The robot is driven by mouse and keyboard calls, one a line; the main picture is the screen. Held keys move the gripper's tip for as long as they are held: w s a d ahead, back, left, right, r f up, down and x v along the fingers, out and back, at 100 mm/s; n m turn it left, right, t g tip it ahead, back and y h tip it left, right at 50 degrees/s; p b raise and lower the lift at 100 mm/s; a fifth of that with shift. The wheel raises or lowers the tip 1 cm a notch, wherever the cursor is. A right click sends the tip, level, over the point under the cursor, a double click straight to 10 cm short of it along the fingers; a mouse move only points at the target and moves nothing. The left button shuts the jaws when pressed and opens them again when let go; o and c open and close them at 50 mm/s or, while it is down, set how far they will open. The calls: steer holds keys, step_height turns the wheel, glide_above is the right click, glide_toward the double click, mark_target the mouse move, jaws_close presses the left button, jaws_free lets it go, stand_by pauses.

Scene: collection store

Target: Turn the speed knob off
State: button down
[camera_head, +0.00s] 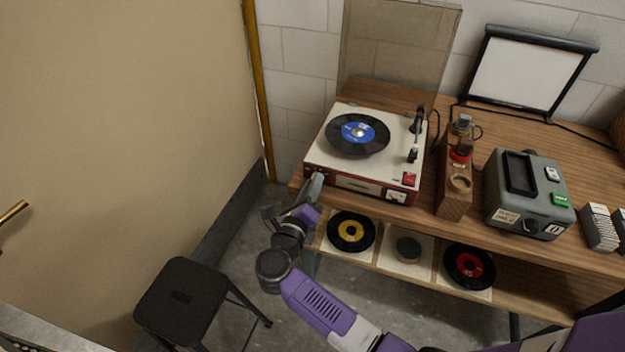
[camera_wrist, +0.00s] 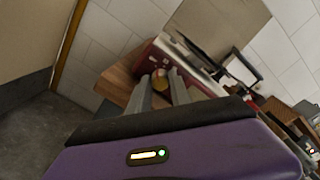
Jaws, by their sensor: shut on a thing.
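The record player (camera_head: 317,150) has a cream top, a dark red front and a raised clear lid. It stands at the left end of the wooden table, with a blue-labelled black record (camera_head: 358,133) on it. My gripper (camera_head: 314,182) reaches its front left corner from below. In the wrist view my two grey fingers (camera_wrist: 163,88) are on either side of a small round speed knob (camera_wrist: 160,79) on the red front, shut on it. In the head view the fingers largely cover the knob. Its pointer setting cannot be read.
Records (camera_head: 351,232) lie on the shelf below. A black stool (camera_head: 181,300) stands at the lower left.

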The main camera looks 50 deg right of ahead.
steer(key=shift+n+p, duration=0.3)
steer(key=shift+n, duration=0.3)
steer(key=c, duration=1.2)
jaws_free()
steer(key=shift+f, duration=0.1)
